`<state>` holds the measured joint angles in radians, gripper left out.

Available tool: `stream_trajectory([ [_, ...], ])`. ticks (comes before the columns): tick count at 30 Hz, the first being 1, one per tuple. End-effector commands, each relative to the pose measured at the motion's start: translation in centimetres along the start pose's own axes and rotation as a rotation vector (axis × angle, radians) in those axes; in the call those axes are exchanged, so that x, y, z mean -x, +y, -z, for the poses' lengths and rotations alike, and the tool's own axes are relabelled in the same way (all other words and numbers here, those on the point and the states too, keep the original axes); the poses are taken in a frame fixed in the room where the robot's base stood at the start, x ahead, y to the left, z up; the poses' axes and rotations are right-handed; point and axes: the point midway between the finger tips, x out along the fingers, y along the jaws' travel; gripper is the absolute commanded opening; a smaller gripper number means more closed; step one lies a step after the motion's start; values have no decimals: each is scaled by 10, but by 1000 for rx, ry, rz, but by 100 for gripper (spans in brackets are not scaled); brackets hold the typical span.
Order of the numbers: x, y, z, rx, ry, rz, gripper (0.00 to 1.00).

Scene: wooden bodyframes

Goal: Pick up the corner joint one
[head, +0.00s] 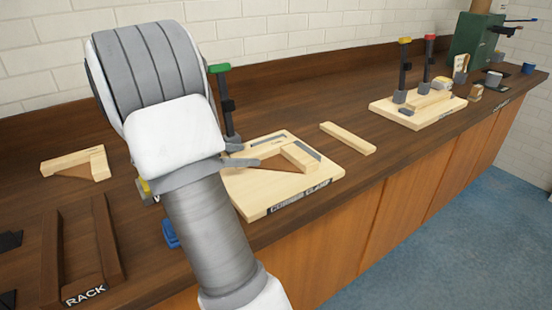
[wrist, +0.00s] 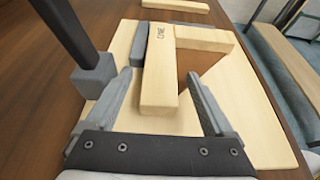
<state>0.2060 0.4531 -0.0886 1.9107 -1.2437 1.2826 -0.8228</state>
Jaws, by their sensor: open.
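A pale wooden corner joint lies on the corner clamp board (head: 258,203). The joint shows in the head view (head: 299,156) and the wrist view (wrist: 159,85), as two bars meeting in an L with a brown piece in the inner corner. Small lettering, hard to read, is on one bar. My gripper (wrist: 158,76) is open. Its two fingers are on either side of the near bar, with gaps visible. In the head view my arm hides part of the board, and only a grey finger of my gripper (head: 240,162) shows.
A green-topped clamp post (head: 227,105) stands close beside my gripper. Another L-shaped wooden piece (head: 75,163) lies at the left, behind the dark rack (head: 108,240). A loose bar (head: 347,138) lies right of the board. A second clamp board (head: 420,110) stands farther right.

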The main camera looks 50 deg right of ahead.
Motion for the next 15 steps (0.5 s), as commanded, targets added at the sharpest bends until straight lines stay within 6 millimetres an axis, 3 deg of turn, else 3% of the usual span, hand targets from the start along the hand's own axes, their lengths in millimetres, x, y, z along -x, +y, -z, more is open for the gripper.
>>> stream_trajectory([
  [4, 1, 0, 0, 0, 0, 0, 84],
  [15, 1, 0, 0, 0, 0, 0, 17],
])
